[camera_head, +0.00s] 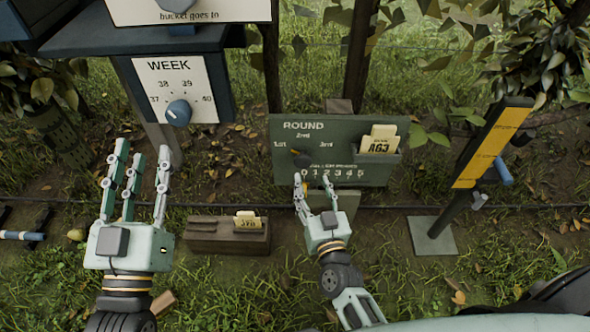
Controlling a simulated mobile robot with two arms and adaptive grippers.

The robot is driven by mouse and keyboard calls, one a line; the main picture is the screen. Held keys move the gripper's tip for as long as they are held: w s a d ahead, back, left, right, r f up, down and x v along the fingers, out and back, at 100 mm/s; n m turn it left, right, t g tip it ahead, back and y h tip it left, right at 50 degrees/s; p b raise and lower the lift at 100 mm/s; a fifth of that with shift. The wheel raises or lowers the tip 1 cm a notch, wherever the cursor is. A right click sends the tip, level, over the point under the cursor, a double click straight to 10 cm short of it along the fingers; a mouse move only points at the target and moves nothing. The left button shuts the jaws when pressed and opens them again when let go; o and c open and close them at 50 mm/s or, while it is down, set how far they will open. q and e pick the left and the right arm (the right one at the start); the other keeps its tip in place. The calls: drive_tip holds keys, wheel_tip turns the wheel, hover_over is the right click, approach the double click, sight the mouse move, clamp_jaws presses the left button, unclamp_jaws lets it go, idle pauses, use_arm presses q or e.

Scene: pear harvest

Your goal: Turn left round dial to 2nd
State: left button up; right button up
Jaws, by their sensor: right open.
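The green ROUND panel (283,168) stands in the middle, marked 1st, 2nd and 3rd, with a row of digits along its lower part. Its small dark dial (302,158) sits below the 2nd mark; which way it points is too small to tell. My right gripper (313,180) is open just below the dial, its fingertips over the panel's lower part; I cannot tell whether they touch it. My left gripper (138,160) has its fingers spread and empty, pointing up, below the WEEK box at left.
The WEEK box (216,88) with a blue knob (178,112) stands upper left. Card AG3 (379,142) sits in the panel's right holder. A brown box (203,235) with a card lies on the grass. A yellow-faced post (485,150) stands at right.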

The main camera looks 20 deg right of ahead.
sight(306, 164)
drive_tip(key=w, duration=0.2)
drive_tip(key=w+b, duration=0.1)
drive_tip(key=w, duration=0.3)
drive_tip(key=shift+w+d+b, duration=0.25)
drive_tip(key=shift+w+b, duration=0.05)
drive_tip(key=shift+b, duration=0.05)
use_arm(q)
drive_tip(key=s+r+t+h, duration=0.2)
drive_tip(key=s+r+t, duration=0.3)
drive_tip(key=r, duration=0.3)
drive_tip(key=shift+s+r, duration=0.15)
drive_tip(key=shift+s, duration=0.05)
use_arm(e)
drive_tip(key=shift+w, duration=0.45)
drive_tip(key=shift+c, duration=0.4)
use_arm(q)
drive_tip(key=shift+a, duration=0.1)
use_arm(e)
drive_tip(key=c, duration=1)
